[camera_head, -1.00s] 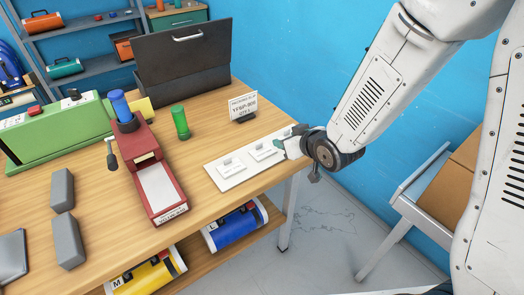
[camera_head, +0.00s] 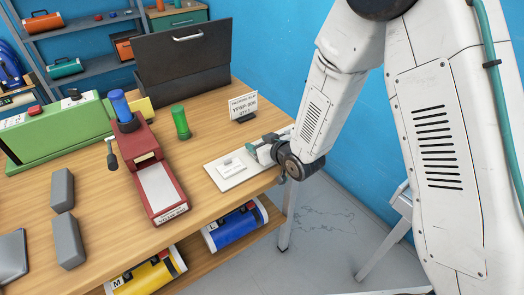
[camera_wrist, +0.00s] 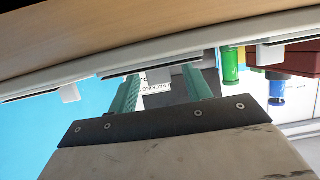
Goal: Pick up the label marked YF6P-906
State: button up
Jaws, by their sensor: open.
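A white board (camera_head: 217,177) lies flat near the table's front right edge and carries small labels with raised tabs. The left label (camera_head: 231,167) is in clear view; its print is too small to read. My gripper (camera_head: 254,150) is over the board's right part and hides the right label in the head view. In the wrist view, which is upside down, my open gripper (camera_wrist: 163,76) has its teal fingers either side of one raised tab (camera_wrist: 160,76). Contact cannot be told. Another tab (camera_wrist: 70,93) stands outside the fingers.
A standing card (camera_head: 243,105) that seems to read YF6P-906 is behind the board. A green cylinder (camera_head: 181,122), a red device (camera_head: 158,187) and a black case (camera_head: 185,65) stand left and behind. Blue and yellow rolls lie on the lower shelf.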

jog(key=c, duration=1)
jog(key=shift+c, duration=0.2)
jog(key=shift+r, duration=0.15)
